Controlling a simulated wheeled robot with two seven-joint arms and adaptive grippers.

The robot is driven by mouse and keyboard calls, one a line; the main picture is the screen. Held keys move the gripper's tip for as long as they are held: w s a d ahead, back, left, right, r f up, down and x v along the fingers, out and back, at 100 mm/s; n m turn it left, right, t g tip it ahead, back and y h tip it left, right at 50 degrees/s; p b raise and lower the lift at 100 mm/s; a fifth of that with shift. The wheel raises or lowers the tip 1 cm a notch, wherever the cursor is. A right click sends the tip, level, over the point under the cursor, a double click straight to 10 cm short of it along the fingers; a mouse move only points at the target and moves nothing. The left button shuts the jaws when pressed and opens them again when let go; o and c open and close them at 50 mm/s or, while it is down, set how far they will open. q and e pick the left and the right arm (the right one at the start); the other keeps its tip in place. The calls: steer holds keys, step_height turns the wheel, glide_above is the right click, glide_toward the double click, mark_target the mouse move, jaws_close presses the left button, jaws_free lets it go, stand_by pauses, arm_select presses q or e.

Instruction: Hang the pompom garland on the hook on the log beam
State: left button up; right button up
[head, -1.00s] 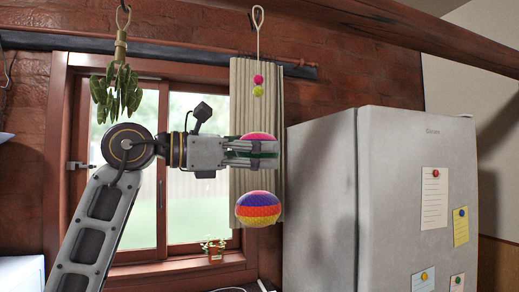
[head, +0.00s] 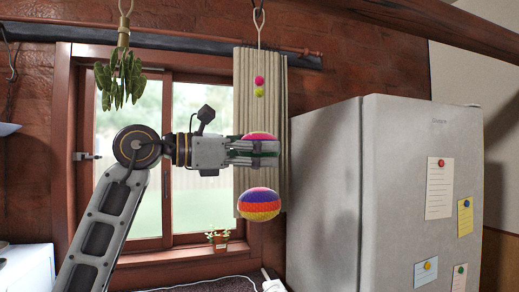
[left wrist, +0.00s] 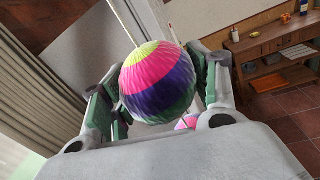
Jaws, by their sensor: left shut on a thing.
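The pompom garland hangs upright in the head view, with a pale cord loop (head: 259,18) at the top and small pink and yellow-green pompoms (head: 259,86) below it. My left gripper (head: 266,152) is shut on the upper large striped ball (head: 258,136), and the lower striped ball (head: 259,204) hangs free beneath. The left wrist view shows the striped ball (left wrist: 158,82) between the fingers. The log beam (head: 430,22) crosses the upper right. The cord loop is near the top edge of the picture; I cannot make out the hook clearly beside it. My right gripper is not in view.
A dried leaf bundle (head: 118,82) hangs at the upper left. A curtain (head: 243,100) and its rod (head: 180,38) are behind the garland. A grey fridge (head: 400,150) stands to the right. A small plant (head: 218,237) sits on the sill.

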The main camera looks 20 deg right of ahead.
arm_select(q)
steer(key=shift+w+f, duration=0.1)
steer(key=shift+f, duration=0.25)
stand_by(0.6)
steer(key=o, duration=1.1)
steer(key=shift+a, duration=0.2)
steer(key=shift+s+a, duration=0.3)
steer(key=shift+a, duration=1.6)
steer(key=shift+s+a, duration=0.35)
steer(key=shift+a, duration=1.6)
steer(key=shift+s+a, duration=0.3)
steer(key=shift+a, duration=1.6)
